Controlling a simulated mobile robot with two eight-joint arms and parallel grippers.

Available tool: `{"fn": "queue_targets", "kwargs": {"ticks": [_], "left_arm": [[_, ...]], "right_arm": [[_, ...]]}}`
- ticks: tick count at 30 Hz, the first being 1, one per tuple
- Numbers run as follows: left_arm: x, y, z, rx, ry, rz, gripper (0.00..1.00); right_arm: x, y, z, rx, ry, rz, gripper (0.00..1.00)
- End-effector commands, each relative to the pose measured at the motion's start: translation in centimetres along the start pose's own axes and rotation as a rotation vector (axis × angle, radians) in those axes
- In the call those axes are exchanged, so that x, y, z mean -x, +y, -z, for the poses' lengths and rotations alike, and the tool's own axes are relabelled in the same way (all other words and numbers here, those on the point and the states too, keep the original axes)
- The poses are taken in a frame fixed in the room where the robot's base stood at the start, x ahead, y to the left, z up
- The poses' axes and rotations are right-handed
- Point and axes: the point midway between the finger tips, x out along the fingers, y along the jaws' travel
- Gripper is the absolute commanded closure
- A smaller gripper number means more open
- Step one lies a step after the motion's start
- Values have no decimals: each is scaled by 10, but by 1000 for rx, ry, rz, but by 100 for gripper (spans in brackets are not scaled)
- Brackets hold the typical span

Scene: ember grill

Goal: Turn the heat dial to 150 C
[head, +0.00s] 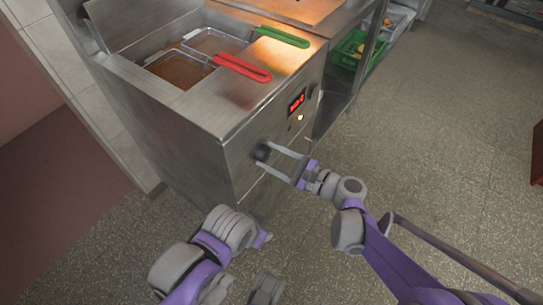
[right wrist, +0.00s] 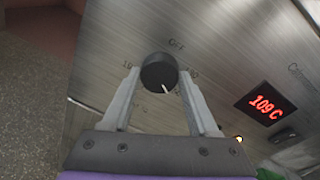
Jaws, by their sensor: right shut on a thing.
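The heat dial (head: 263,151) is a round black knob on the fryer's steel front. In the right wrist view the dial (right wrist: 157,68) has a white pointer mark at its lower edge, slightly right of straight down. "OFF" is printed above it; the numbers at its left and right are too small to read surely. My right gripper (head: 269,155) is shut on the dial, one finger on each side, as the right wrist view also shows (right wrist: 159,74).
The steel fryer (head: 185,118) has baskets with a red handle (head: 243,68) and a green handle (head: 283,37) on top. A lit lamp (head: 300,117) sits below the display. A green crate (head: 349,48) stands on a shelf behind.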

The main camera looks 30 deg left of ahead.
Motion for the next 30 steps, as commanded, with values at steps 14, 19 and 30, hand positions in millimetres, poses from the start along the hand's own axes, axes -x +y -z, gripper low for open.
{"fn": "queue_targets", "kwargs": {"ticks": [14, 19, 30], "left_arm": [[0, 0, 0, 0, 0, 0, 50], [0, 0, 0, 0, 0, 0, 50], [8, 0, 2, 0, 2, 0, 50]], "right_arm": [[0, 0, 0, 1, 0, 0, 10], [0, 0, 0, 1, 0, 0, 10], [48, -1, 0, 1, 3, 4, 10]]}}
